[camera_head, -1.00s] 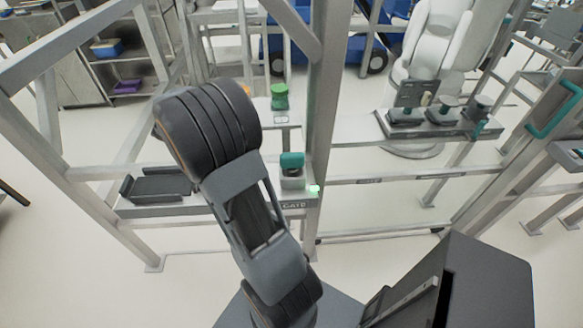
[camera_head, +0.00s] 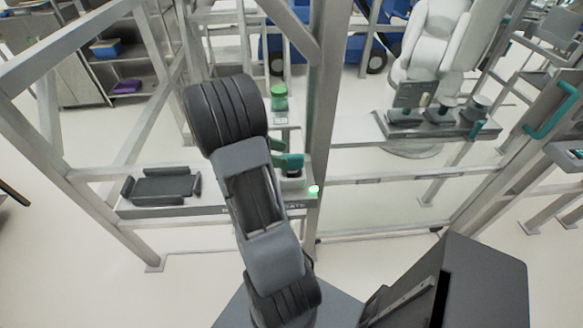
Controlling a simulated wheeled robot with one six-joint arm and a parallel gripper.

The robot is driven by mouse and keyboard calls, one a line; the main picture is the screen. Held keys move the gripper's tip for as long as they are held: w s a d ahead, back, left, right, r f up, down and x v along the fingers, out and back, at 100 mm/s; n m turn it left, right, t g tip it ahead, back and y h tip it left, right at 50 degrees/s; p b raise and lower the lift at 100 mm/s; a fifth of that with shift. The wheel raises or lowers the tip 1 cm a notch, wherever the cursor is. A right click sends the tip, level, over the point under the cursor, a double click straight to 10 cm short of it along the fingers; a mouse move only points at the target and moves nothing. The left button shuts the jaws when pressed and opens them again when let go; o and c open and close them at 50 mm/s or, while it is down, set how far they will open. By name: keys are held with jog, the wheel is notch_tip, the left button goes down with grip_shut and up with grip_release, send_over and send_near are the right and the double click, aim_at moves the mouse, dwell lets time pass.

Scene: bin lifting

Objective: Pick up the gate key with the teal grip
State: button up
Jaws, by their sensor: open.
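The gate key with the teal grip (camera_head: 291,161) stands upright in a light holder on the low rail, just right of my arm. A second small teal piece (camera_head: 277,146) shows at its upper left, against my arm's edge; I cannot tell whether it belongs to the key or to my gripper. My dark grey arm rises from the lower middle and hides what lies behind it. I cannot make out my gripper's jaws, nor whether they touch the key.
A green light (camera_head: 314,189) glows beside the key. An upright post (camera_head: 322,120) stands close to its right. A black tray (camera_head: 162,187) sits on the rail at left. A green-topped item (camera_head: 279,97) stands behind. Several dark, teal-marked items stand on the right shelf (camera_head: 371,128).

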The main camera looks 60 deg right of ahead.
aim_at(292, 155)
jog(key=shift+p+x, duration=0.3)
jog(key=shift+x, duration=1.85)
jog(key=shift+w+f, duration=0.1)
jog(key=shift+c, duration=0.3)
grip_shut()
